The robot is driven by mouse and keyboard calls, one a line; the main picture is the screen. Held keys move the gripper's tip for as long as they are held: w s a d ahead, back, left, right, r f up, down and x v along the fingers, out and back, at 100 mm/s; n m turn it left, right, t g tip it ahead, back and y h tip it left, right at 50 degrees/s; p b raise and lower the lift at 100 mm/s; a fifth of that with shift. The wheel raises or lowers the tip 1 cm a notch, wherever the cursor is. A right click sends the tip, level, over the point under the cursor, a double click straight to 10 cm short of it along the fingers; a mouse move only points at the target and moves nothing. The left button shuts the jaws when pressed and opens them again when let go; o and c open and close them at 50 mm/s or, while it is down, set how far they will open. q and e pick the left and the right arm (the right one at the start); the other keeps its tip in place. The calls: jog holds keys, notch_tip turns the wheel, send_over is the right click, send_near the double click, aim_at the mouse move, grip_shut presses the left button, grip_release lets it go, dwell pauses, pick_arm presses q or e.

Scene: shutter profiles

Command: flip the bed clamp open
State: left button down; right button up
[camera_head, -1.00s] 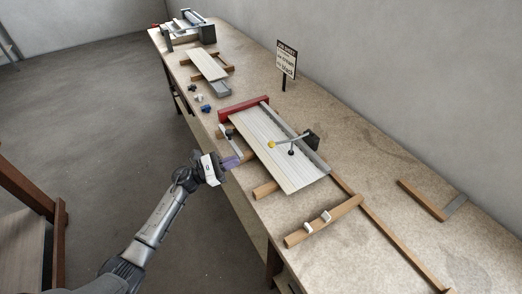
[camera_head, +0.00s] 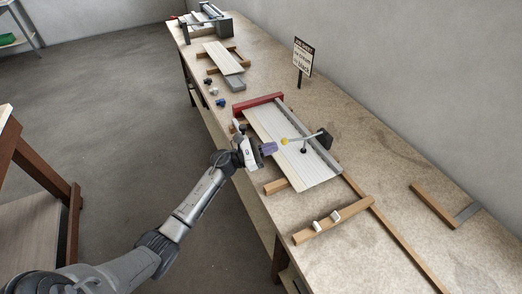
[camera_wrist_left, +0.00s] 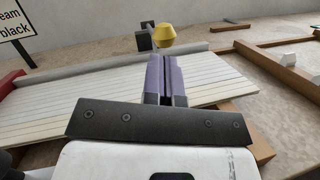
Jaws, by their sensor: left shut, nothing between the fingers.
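The bed clamp (camera_head: 304,142) stands at the right side of the bed, with a black block, a thin metal arm reaching left over the white slatted profile panel (camera_head: 290,150), and a yellow knob (camera_head: 285,142) at its end. My left gripper (camera_head: 274,148) has purple fingers and is shut and empty, just left of the yellow knob. In the left wrist view the shut fingers (camera_wrist_left: 165,80) point at the yellow knob (camera_wrist_left: 164,36), which shows just beyond their tips; I cannot tell whether they touch. My right gripper is not in view.
A red bar (camera_head: 258,104) closes the bed's far end. Wooden rails (camera_head: 335,219) with white blocks lie in front. A sign (camera_head: 303,57) stands behind. Small connectors and another panel (camera_head: 223,57) lie farther along the bench.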

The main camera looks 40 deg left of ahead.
pick_arm(q)
jog(key=shift+w+d+r, duration=0.1)
jog(key=shift+w+d, duration=0.15)
jog(key=shift+w, duration=0.1)
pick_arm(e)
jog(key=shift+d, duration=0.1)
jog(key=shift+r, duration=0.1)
